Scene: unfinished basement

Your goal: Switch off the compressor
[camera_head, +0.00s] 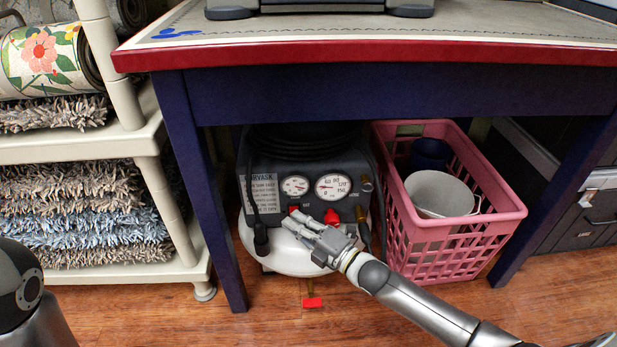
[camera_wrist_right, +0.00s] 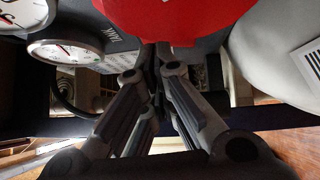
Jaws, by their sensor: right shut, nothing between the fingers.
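The compressor (camera_head: 290,262) stands on the floor under the table, with a dark panel, two round gauges and a white tank. On its panel are a small red switch (camera_head: 294,209) and a red knob (camera_head: 332,217). My right gripper (camera_head: 288,222) is shut and empty, its tips in front of the panel just below the switch; I cannot tell if they touch it. In the right wrist view the shut fingers (camera_wrist_right: 158,58) lie beside a large red part (camera_wrist_right: 180,18); I cannot tell which control it is. A gauge (camera_wrist_right: 65,52) shows there too. My left gripper is out of view.
The table (camera_head: 380,52) has dark blue legs on both sides of the compressor. A pink crate (camera_head: 455,237) with buckets stands close on the right. A shelf (camera_head: 75,152) with rolled rugs is on the left. A red tag-like piece (camera_head: 312,302) shows below the tank.

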